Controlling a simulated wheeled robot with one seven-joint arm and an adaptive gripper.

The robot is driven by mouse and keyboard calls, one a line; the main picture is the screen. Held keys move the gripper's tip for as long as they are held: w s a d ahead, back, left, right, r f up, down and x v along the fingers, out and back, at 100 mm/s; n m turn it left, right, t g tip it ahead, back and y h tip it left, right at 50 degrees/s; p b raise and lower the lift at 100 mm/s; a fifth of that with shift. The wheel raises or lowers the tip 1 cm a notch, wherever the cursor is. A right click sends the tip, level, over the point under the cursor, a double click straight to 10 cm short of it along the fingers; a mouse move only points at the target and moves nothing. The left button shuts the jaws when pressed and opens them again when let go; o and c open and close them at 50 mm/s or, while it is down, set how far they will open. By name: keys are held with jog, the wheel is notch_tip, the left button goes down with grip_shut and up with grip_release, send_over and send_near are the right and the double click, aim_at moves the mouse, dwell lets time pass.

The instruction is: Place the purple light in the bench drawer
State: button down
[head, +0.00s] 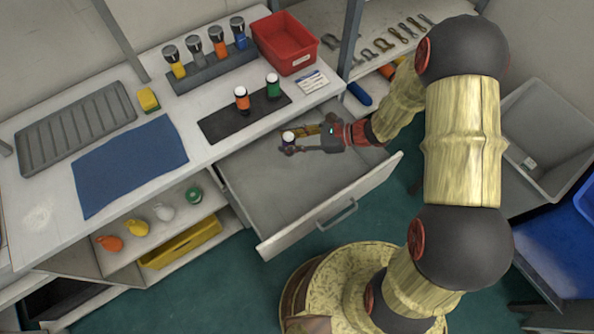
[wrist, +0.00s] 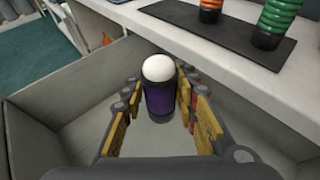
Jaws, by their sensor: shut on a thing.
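The purple light (wrist: 160,98) has a purple body and a white dome top, and it stands upright between the fingers of my gripper (wrist: 158,108). In the head view the light (head: 288,139) shows small at the tip of my gripper (head: 290,141). My gripper is shut on it. The bench drawer (head: 372,182) is pulled open, and the gripper and light are over its inside, near the bench edge. The drawer's grey floor and side walls also show in the wrist view (wrist: 45,120). I cannot tell whether the light touches the drawer floor.
On the bench top, an orange light (head: 241,100) and a green light (head: 272,88) stand on a dark mat (head: 218,124). The drawer looks otherwise empty.

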jog(key=s+a+f+n+g, duration=0.1)
jog(key=s+f+n+g, duration=0.4)
jog(key=s, duration=0.4)
jog(key=shift+g+h, duration=0.3)
jog(key=shift+g, duration=0.2)
jog(key=shift+s+a+f+b, duration=0.1)
jog(key=shift+s+f+b, duration=0.1)
jog(key=shift+f+b, duration=1.6)
jog(key=shift+s+a+f+b, duration=0.15)
jog(key=shift+f+b, duration=0.45)
jog(key=shift+f, duration=2.3)
jog(key=shift+f, duration=0.15)
jog(key=c, duration=1.4)
grip_release()
jog(key=shift+d+r, duration=0.2)
jog(key=shift+r, duration=0.05)
jog(key=p+v, duration=0.3)
jog(key=v, duration=0.8)
jog(key=shift+w+d+p, duration=0.25)
jog(key=shift+d+p, duration=0.1)
jog(key=shift+p, duration=0.05)
